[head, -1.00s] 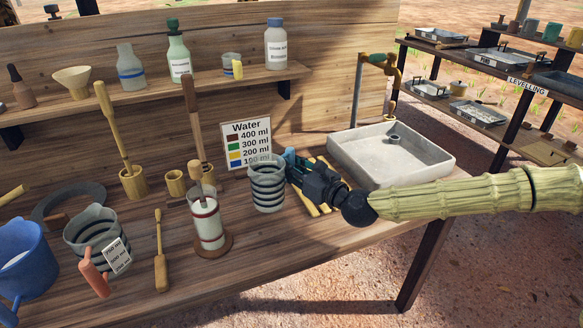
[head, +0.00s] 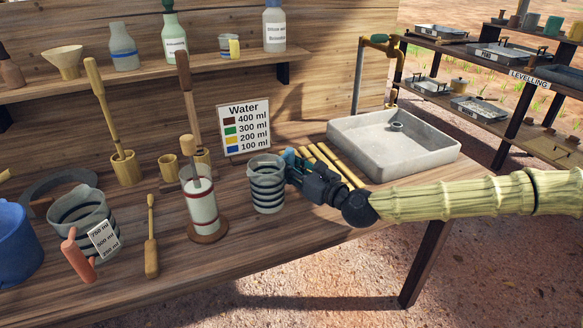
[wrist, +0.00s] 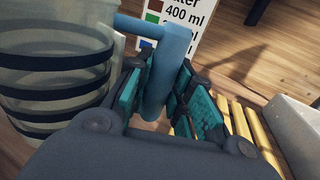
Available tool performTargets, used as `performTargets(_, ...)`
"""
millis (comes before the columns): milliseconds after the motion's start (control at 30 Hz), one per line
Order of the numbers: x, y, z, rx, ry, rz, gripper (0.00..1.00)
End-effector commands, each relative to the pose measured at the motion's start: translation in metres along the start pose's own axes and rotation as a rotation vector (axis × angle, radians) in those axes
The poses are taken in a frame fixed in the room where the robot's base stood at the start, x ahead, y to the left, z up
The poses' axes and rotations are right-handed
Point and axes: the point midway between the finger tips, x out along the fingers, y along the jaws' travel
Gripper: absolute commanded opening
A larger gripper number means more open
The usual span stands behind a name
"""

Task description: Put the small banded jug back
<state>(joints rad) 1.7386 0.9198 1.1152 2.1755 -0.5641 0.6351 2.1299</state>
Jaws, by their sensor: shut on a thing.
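The small banded jug (head: 267,187) is a clear grey cup with dark bands, upright at the middle of the wooden bench. It also shows at the left of the wrist view (wrist: 50,85), with its blue handle (wrist: 168,70) between the teal finger pads. My gripper (head: 291,167) reaches in from the right and is shut on that handle; in the wrist view its fingers (wrist: 160,100) flank the handle. I cannot tell whether the jug's base touches the bench. A larger banded jug (head: 82,222) with a pinkish handle and a label stands at the left.
A white cylinder with a plunger (head: 202,208) stands close left of the jug. The Water sign (head: 244,130) is behind it. Bamboo sticks (head: 330,162) and a grey basin (head: 390,148) lie to the right. A shelf (head: 150,84) above holds bottles and a small banded cup (head: 228,47).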

Motion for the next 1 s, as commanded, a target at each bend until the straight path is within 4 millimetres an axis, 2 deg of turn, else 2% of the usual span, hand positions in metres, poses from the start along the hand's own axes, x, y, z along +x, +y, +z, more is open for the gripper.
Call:
performTargets(433, 0.0, 0.0, 0.0, 0.0, 0.0, 0.0, 0.0)
performTargets(1000, 0.0, 0.0, -0.011, 0.001, 0.0, 0.0, 0.0)
